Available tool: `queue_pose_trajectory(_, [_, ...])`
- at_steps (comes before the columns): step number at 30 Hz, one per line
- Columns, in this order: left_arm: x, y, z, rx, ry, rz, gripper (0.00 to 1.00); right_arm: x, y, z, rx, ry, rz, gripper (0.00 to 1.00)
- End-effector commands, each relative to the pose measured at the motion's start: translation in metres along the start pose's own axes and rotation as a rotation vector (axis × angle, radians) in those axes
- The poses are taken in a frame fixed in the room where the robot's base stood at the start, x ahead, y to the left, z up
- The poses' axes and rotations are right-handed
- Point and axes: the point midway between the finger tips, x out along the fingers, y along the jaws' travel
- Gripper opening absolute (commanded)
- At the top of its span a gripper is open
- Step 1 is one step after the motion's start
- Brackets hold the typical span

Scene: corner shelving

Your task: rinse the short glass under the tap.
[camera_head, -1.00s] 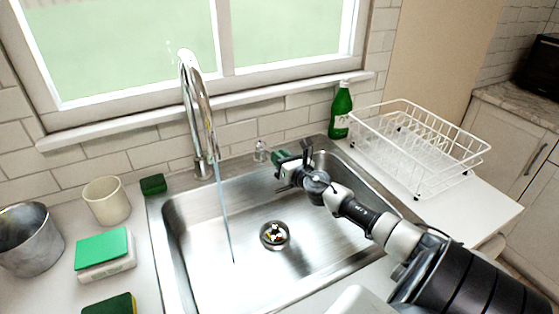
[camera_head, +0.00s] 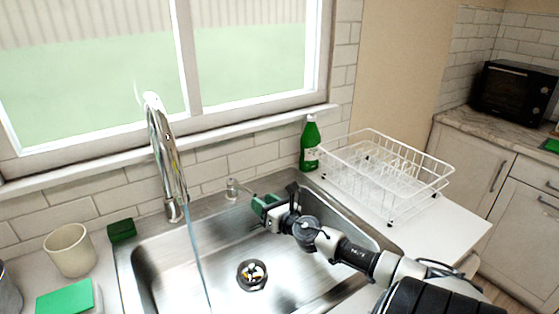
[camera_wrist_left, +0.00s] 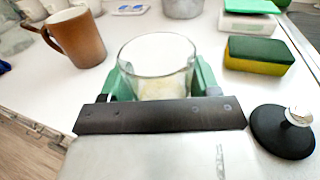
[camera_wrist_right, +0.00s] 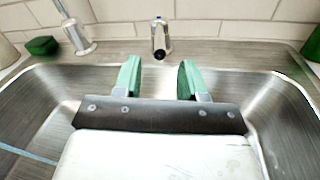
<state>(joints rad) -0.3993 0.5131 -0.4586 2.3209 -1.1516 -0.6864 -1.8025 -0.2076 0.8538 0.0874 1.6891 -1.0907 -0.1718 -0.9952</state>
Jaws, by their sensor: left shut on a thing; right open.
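The short glass (camera_wrist_left: 158,65) is clear and shows in the left wrist view between the green fingers of my left gripper (camera_wrist_left: 158,80). My left gripper is shut on it, over or at the white counter; whether the glass touches the counter I cannot tell. The left arm is not in the head view. The chrome tap (camera_head: 165,150) stands behind the sink (camera_head: 215,235), and a thin stream of water (camera_head: 198,262) falls from it. My right gripper (camera_head: 272,205) is open and empty at the sink's back right; its two green fingers (camera_wrist_right: 160,80) stand apart in the right wrist view.
A brown mug (camera_wrist_left: 75,38), a sponge (camera_wrist_left: 258,55) and a black stopper (camera_wrist_left: 282,130) surround the glass. A green bottle (camera_head: 309,145) and a white dish rack (camera_head: 385,185) stand right of the sink. A cream cup (camera_head: 70,250) is at left. The drain (camera_head: 252,275) is uncovered.

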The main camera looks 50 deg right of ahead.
Motion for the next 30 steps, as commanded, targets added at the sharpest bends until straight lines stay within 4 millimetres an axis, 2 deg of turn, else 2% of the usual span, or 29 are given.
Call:
queue_pose_trajectory(6, [0.000,0.000,-0.004,0.000,-0.002,0.000,0.29,-0.033,0.000,-0.002,-0.001,0.002,0.001,0.41])
queue_pose_trajectory(12, [0.000,0.000,-0.007,0.000,-0.002,0.000,0.29,-0.056,0.000,-0.001,0.001,0.001,0.000,0.41])
queue_pose_trajectory(18, [0.000,0.000,-0.008,0.000,-0.002,0.000,0.29,-0.065,0.000,0.000,-0.001,0.000,0.001,0.41])
queue_pose_trajectory(30, [0.000,0.000,-0.006,0.000,-0.002,0.000,0.29,-0.066,0.001,0.002,-0.001,-0.001,0.000,0.41])
